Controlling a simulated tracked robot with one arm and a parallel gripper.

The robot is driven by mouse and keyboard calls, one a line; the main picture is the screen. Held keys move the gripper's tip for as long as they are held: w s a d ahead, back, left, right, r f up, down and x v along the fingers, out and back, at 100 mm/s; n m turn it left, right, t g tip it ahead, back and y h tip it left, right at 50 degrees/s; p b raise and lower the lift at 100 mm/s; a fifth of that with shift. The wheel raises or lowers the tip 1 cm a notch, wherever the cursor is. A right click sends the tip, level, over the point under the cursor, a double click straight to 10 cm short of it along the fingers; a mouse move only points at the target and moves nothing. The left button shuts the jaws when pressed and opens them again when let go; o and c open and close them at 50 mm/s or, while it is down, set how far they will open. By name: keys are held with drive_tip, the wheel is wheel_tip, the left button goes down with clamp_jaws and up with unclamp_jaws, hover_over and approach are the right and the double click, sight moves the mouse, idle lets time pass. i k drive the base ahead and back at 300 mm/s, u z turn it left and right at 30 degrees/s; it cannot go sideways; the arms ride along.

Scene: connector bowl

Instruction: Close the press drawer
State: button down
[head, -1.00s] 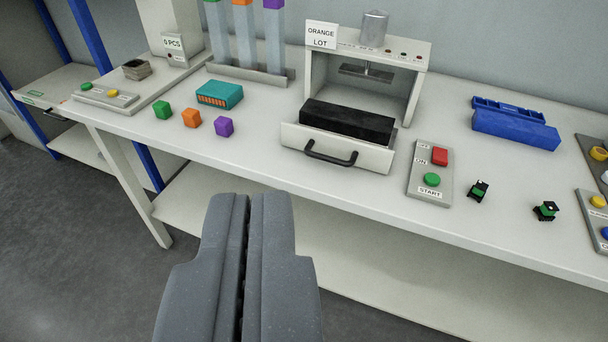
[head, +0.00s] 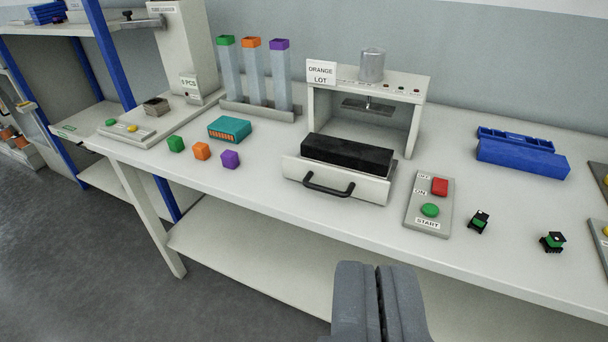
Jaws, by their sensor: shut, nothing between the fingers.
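The press (head: 423,103) is a white open-fronted housing with a grey cylinder on top and an "ORANGE LOT" sign at its left. Its drawer (head: 371,189) is pulled out toward me, with a black handle (head: 328,189) on its front. A black block (head: 347,153) lies in the drawer. My gripper (head: 376,268) is shut and empty. It is low in the picture, nearer to me than the table's front edge, below and slightly right of the handle, apart from it.
A panel with a red button (head: 440,186) and a green START button (head: 430,210) lies right of the drawer. Two small black-green parts (head: 479,222) and a blue holder (head: 521,155) lie right.

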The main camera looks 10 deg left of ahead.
sight(329, 179)
drive_tip(key=z, duration=0.05)
drive_tip(key=i, duration=1)
drive_tip(key=u, duration=0.05)
